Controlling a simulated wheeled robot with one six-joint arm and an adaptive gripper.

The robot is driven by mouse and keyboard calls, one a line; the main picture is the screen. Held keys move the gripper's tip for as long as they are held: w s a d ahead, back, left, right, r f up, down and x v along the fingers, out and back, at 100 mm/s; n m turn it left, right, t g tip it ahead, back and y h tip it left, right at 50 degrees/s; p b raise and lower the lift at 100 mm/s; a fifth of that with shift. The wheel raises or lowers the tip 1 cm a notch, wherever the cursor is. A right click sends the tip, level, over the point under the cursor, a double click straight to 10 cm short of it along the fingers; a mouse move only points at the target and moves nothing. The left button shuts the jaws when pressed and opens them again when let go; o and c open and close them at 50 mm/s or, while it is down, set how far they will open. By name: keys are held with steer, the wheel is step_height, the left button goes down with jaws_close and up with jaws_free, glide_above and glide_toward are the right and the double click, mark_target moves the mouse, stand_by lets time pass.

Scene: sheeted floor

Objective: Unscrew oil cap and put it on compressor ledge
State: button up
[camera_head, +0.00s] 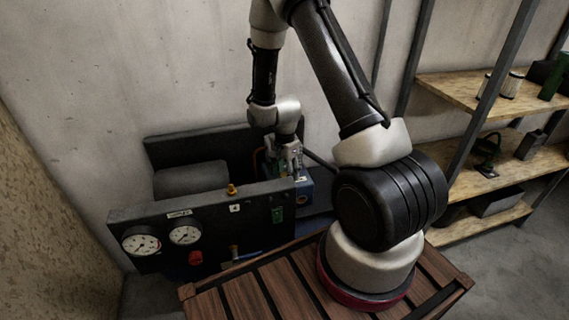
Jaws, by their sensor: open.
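The compressor (190,212) stands against the wall at the left, with a dark front panel and a dark cylinder behind it. My gripper (293,168) is open and points down at the compressor's right end, just above a blue part (304,190). A small brass-yellow fitting (232,189) stands upright on the panel's top edge, left of my gripper. I cannot tell whether it is the oil cap or whether the cap is hidden by my gripper. Contact between the fingers and anything below is too small to tell.
Two round gauges (142,243) and a red knob (195,257) are on the front panel. A wooden slatted surface (245,298) lies under my arm's base. A shelf rack (470,170) with cans and tools stands at the right. The concrete wall is close behind the compressor.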

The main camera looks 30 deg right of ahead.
steer(key=shift+f, duration=0.55)
steer(key=shift+c, duration=0.5)
